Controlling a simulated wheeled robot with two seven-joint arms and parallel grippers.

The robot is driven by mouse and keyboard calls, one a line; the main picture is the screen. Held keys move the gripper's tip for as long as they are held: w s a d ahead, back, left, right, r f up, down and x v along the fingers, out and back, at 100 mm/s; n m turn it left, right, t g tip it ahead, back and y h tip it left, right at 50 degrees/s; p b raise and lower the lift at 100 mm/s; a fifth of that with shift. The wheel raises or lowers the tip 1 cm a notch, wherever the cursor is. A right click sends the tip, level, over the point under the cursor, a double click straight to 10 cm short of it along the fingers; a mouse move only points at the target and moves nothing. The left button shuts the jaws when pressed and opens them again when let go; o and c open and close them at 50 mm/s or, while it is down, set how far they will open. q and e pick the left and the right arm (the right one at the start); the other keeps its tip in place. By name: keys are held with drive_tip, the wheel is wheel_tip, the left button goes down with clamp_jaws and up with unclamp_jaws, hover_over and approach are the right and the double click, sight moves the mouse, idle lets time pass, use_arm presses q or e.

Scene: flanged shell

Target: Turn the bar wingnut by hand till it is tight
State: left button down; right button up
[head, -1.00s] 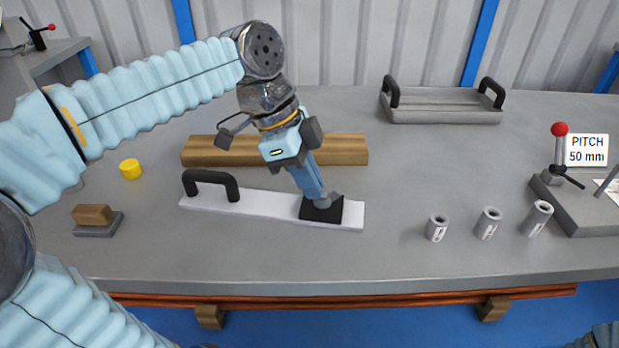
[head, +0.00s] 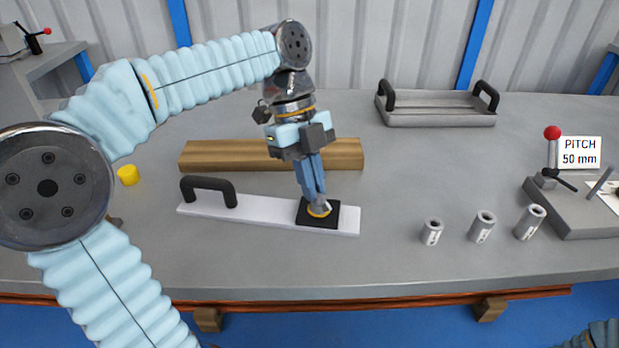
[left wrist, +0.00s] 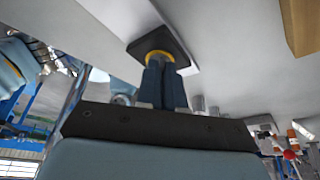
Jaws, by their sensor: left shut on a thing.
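My left gripper (head: 318,205) points down, nearly upright, with its fingers shut on the bar wingnut (head: 320,209). The wingnut is small, grey and mostly hidden by the fingertips. Under it a yellow-orange ring (head: 315,213) shows on a black square pad (head: 304,221), which lies near the right end of a white bar plate (head: 260,217). In the left wrist view the closed fingers (left wrist: 162,70) come down onto the yellow ring (left wrist: 160,57) over the black pad (left wrist: 144,46); the wingnut itself is hard to make out there.
A black handle (head: 208,185) stands on the plate's left end. A wooden beam (head: 220,155) lies behind. Several other things stand around: grey cylinders (head: 481,227), a handled tray (head: 436,117), a yellow cap (head: 128,175), and a pitch fixture (head: 570,210). The front bench is clear.

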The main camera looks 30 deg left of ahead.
use_arm(q)
drive_tip(key=shift+w+m+g, duration=0.1)
drive_tip(key=shift+m+g, duration=0.2)
drive_tip(key=shift+m, duration=0.3)
drive_tip(key=c, duration=1.3)
unclamp_jaws()
drive_tip(key=shift+o, duration=0.2)
drive_tip(key=p+v, duration=0.1)
drive_tip(key=v, duration=0.6)
drive_tip(key=shift+r, duration=0.25)
drive_tip(key=shift+w+d, duration=0.1)
